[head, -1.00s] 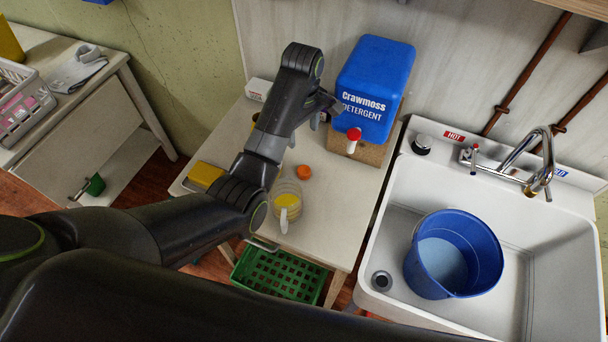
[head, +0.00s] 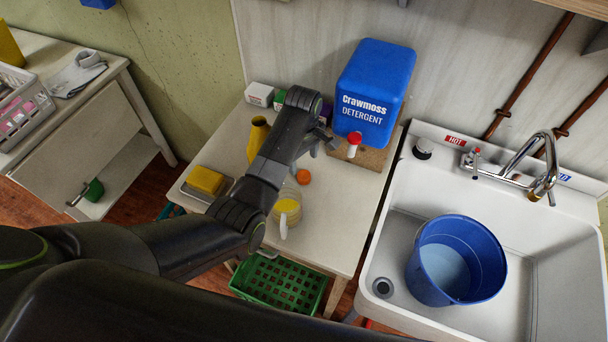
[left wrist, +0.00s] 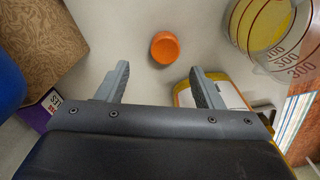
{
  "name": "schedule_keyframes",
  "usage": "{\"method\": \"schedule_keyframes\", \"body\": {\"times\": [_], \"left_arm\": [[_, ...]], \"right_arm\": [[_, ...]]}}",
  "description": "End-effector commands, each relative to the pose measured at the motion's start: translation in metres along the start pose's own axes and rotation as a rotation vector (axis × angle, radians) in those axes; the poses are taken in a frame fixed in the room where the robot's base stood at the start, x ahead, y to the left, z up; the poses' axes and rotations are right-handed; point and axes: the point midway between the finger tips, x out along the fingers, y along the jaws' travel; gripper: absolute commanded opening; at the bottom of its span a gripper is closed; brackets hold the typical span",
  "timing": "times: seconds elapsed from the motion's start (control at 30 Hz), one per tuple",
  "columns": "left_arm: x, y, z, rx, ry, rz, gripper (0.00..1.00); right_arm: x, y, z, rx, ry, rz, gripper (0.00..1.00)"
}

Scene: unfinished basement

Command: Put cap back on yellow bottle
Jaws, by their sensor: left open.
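The yellow bottle (head: 257,138) stands uncapped-looking on the white table, left of my left forearm; its top is too small to judge. In the left wrist view a yellow shape with a white label (left wrist: 238,97), probably this bottle, lies partly behind one finger. A round orange cap (head: 303,177) rests on the table beside the measuring jug. It also shows in the left wrist view (left wrist: 165,47), ahead of and between the fingertips, apart from them. My left gripper (head: 326,146) is open and empty above the table; its fingers show in the wrist view (left wrist: 163,82). My right gripper is not in view.
A measuring jug (head: 286,206) with yellow liquid stands near the front edge. A blue detergent container (head: 372,85) with a red-and-white tap sits on a cork block (head: 374,160). A yellow sponge (head: 205,180) lies left. Small boxes stand behind; the sink (head: 400,240) is right.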

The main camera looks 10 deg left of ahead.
Motion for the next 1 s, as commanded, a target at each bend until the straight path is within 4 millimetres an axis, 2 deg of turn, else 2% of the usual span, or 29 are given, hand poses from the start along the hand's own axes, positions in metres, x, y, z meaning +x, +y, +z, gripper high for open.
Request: {"method": "schedule_keyframes", "body": {"times": [0.17,0.33,0.77,0.83,1.0], "left_arm": [[0.022,-0.007,0.009,0.000,-0.004,-0.007,0.61],[0.043,-0.007,0.009,0.000,-0.001,-0.004,0.61],[0.049,-0.006,0.009,0.000,-0.001,-0.002,0.61],[0.049,-0.006,0.009,0.000,-0.001,-0.002,0.56],[0.049,-0.006,0.009,0.000,-0.001,-0.002,0.33]], "right_arm": [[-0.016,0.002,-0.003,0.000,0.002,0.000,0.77],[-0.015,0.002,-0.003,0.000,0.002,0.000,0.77],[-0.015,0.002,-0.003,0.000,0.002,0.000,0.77],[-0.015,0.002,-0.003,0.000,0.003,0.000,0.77],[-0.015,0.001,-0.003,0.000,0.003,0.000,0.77]]}}
